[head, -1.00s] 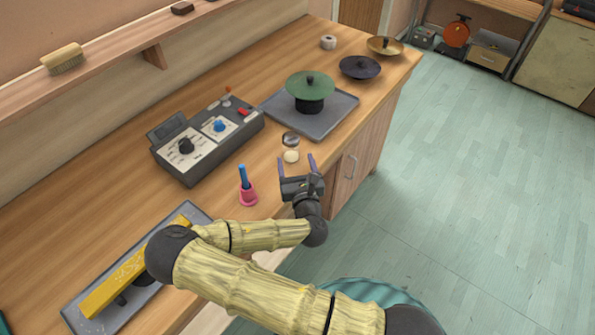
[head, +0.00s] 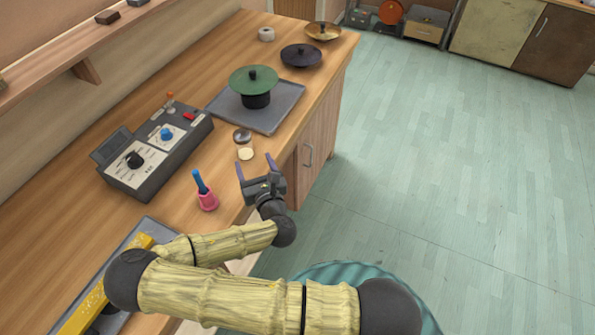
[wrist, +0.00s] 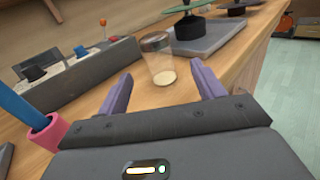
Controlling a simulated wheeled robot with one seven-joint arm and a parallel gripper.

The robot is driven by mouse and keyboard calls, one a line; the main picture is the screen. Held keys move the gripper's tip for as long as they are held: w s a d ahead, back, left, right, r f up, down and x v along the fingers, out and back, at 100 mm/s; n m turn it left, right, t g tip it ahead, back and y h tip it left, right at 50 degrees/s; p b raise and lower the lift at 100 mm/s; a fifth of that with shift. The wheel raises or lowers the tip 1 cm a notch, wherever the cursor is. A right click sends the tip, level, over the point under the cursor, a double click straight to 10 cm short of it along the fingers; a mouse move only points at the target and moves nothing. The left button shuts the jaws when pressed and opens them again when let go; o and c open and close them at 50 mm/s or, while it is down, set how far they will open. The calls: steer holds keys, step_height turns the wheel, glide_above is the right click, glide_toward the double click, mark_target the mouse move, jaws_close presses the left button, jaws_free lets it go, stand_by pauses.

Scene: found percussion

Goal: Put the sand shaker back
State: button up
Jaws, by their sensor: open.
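The sand shaker looks like a clear upright cylinder with pale sand (head: 245,154) at its bottom and a greyish top (head: 242,135). It stands on the wooden counter near its front edge. In the wrist view the shaker (wrist: 160,60) stands ahead of my gripper (wrist: 161,78), roughly between the two purple fingers but beyond their tips. In the head view my gripper (head: 256,168) is open and empty, just on the near side of the shaker, not visibly touching it.
A pink holder (head: 207,201) with a blue handle stands left of my gripper. A grey control box (head: 155,150) is behind it.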

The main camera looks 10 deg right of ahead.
steer(key=s+d+f+m+g+h, duration=0.25)
steer(key=d+m+g, duration=0.3)
steer(key=m, duration=0.55)
steer(key=s+d+f+m+g+h, duration=0.1)
steer(key=d+f+m+g+h, duration=0.25)
steer(key=d+m, duration=0.55)
steer(key=s+r+m+g+y, duration=0.1)
steer(key=s+r+m+g, duration=0.2)
steer(key=s+r+m, duration=0.3)
steer(key=s+r+m+g+y, duration=0.2)
steer(key=s+r+m, duration=0.4)
steer(key=r+m, duration=0.4)
steer(key=shift+s+r+m+g, duration=0.35)
steer(key=shift+m+g, duration=0.15)
steer(key=shift+m, duration=0.3)
steer(key=shift+c, duration=0.5)
